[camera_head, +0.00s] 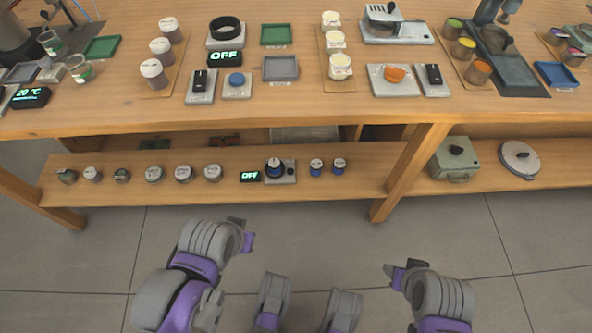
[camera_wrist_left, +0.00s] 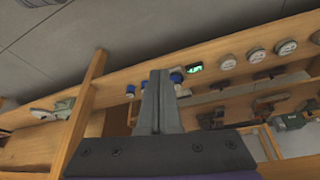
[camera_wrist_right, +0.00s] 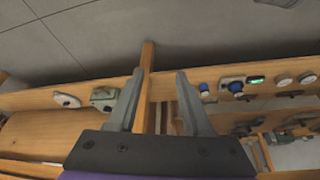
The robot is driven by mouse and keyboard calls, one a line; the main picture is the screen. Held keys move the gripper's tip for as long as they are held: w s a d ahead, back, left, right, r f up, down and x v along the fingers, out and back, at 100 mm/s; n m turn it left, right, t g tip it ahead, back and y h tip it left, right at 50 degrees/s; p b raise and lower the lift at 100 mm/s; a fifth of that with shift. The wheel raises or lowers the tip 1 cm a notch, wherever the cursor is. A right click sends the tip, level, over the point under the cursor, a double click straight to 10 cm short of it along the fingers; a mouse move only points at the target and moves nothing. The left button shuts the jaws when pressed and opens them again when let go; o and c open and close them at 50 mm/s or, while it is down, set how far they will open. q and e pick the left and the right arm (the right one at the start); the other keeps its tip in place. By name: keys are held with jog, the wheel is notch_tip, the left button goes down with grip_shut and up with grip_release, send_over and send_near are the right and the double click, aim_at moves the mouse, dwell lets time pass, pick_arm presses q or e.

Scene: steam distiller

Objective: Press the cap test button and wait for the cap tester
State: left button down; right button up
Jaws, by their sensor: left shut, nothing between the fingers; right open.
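Two OFF displays show in the head view, and I cannot tell which belongs to the cap tester. On the lower shelf, a small grey unit (camera_head: 290,172) with a dark blue round part stands beside an OFF display (camera_head: 250,176). On the table top, another OFF display (camera_head: 225,57) sits below a black ring on a stand (camera_head: 226,32), with a blue button (camera_head: 237,80) in front. My left gripper (camera_head: 243,234) is shut and empty, in front of and apart from the shelf. My right gripper (camera_head: 400,269) is open and empty, farther right, touching nothing.
Several small lidded jars (camera_head: 184,173) line the lower shelf's left, with two blue-bodied ones (camera_head: 316,167) right of the unit. A green box (camera_head: 453,160) and round lid (camera_head: 520,159) sit right. The floor in front is clear.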

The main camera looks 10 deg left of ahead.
pick_arm(q)
jog(key=shift+d, duration=0.25)
pick_arm(e)
jog(key=shift+w+d, duration=0.15)
jog(key=shift+d, duration=0.05)
pick_arm(q)
jog(key=shift+a, duration=0.1)
pick_arm(e)
jog(key=shift+o, duration=0.2)
jog(key=shift+a, duration=0.1)
